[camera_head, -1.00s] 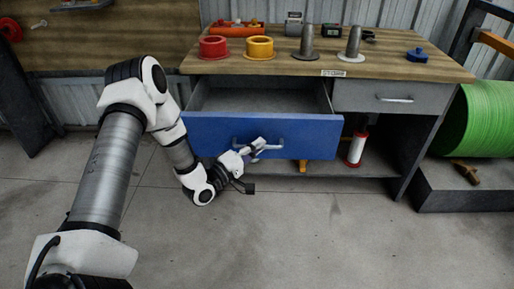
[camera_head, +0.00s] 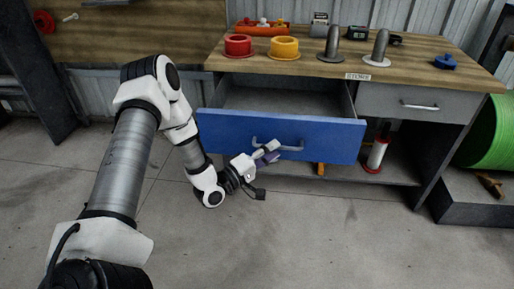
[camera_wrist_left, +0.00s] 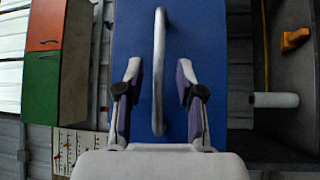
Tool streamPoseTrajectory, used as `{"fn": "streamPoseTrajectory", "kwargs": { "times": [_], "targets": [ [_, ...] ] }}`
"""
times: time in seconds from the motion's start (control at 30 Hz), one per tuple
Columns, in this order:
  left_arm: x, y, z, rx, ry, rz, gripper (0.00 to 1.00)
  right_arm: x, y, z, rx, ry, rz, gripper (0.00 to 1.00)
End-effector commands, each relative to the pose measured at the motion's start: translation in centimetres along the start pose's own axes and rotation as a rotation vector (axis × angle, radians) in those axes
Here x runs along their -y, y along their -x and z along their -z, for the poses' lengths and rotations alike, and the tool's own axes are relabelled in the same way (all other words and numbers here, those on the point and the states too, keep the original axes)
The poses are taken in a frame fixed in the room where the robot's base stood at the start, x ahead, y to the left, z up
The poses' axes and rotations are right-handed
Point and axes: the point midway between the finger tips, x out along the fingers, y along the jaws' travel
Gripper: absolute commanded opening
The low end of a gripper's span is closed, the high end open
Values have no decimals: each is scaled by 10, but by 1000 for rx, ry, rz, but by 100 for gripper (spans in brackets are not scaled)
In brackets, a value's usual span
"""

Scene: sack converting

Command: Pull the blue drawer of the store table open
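The blue drawer (camera_head: 225,130) of the store table (camera_head: 225,57) stands pulled out, with its grey inside showing behind the blue front. Its silver bar handle (camera_head: 291,148) is on the front. My left gripper (camera_head: 268,153) is at the handle. In the left wrist view the handle (camera_wrist_left: 159,70) runs between the two fingers of my left gripper (camera_wrist_left: 158,97), with a visible gap on both sides. The fingers are open, apart from the bar. My right gripper is not in view.
Red (camera_head: 238,46) and yellow (camera_head: 285,48) rings and two grey spindles stand on the tabletop. A grey drawer (camera_head: 420,104) to the right is shut. A green roll (camera_head: 490,135) lies at the far right. The floor in front is clear.

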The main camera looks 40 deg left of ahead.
Motion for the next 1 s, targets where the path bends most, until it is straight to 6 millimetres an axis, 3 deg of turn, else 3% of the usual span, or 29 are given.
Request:
{"fn": "streamPoseTrajectory", "kwargs": {
  "times": [0.2, 0.4, 1.0],
  "targets": [
    [0, 58, 2, -9, 6, 1, 37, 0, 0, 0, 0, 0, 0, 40],
    [0, 89, 1, -5, 4, 0, 37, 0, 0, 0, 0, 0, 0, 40],
    [0, 96, 0, 0, 1, -1, 37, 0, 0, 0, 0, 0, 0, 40]
  ]
}}
